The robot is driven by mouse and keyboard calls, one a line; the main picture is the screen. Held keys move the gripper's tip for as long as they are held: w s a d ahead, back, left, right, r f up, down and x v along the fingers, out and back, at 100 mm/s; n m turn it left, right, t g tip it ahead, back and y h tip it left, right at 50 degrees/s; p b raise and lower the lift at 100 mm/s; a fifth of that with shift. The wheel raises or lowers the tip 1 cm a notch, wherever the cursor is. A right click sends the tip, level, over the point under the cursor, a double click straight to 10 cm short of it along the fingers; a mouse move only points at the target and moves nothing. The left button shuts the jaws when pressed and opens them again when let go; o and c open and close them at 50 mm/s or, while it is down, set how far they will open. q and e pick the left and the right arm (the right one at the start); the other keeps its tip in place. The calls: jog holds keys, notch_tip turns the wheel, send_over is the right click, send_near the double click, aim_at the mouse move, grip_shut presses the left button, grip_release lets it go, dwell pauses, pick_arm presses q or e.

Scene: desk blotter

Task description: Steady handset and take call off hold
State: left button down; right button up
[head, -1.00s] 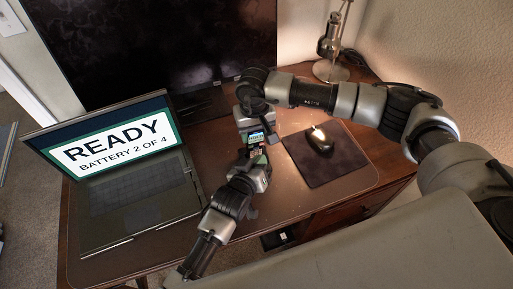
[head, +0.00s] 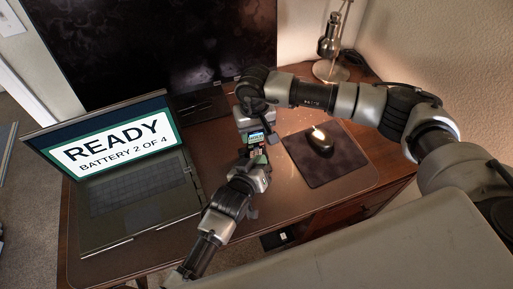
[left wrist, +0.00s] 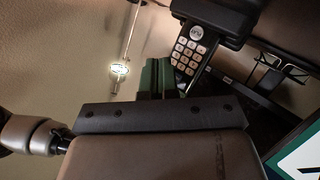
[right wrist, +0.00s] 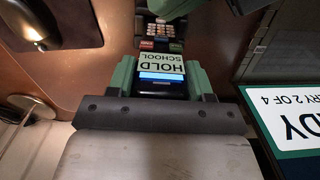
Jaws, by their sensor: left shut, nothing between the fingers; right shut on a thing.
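The handset (head: 256,137) is a dark phone with a keypad and a lit screen, above the desk in the middle of the head view. In the right wrist view its screen (right wrist: 162,67) reads HOLD SCHOOL, with coloured keys and a keypad beyond it. My right gripper (right wrist: 162,84) is shut on the handset at the screen end, one green finger on each side. My left gripper (head: 259,159) is shut and empty, close to the keypad end. In the left wrist view its green fingertips (left wrist: 163,75) are together beside the keypad (left wrist: 189,49); touching or apart I cannot tell.
A laptop (head: 135,195) reading READY, BATTERY 2 OF 4 stands open at the left. A mouse (head: 321,142) sits on a dark mat (head: 320,173) at the right. A large monitor (head: 150,50) and a lamp (head: 329,47) stand behind.

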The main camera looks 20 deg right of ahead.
pick_arm(q)
jog(key=shift+w, duration=0.1)
dwell(0.5)
jog(key=shift+w, duration=0.3)
jog(key=shift+w, duration=0.35)
dwell(0.7)
jog(key=shift+s, duration=0.8)
jog(key=shift+s, duration=2.5)
pick_arm(e)
jog(key=o, duration=1.1)
jog(key=shift+c, duration=0.2)
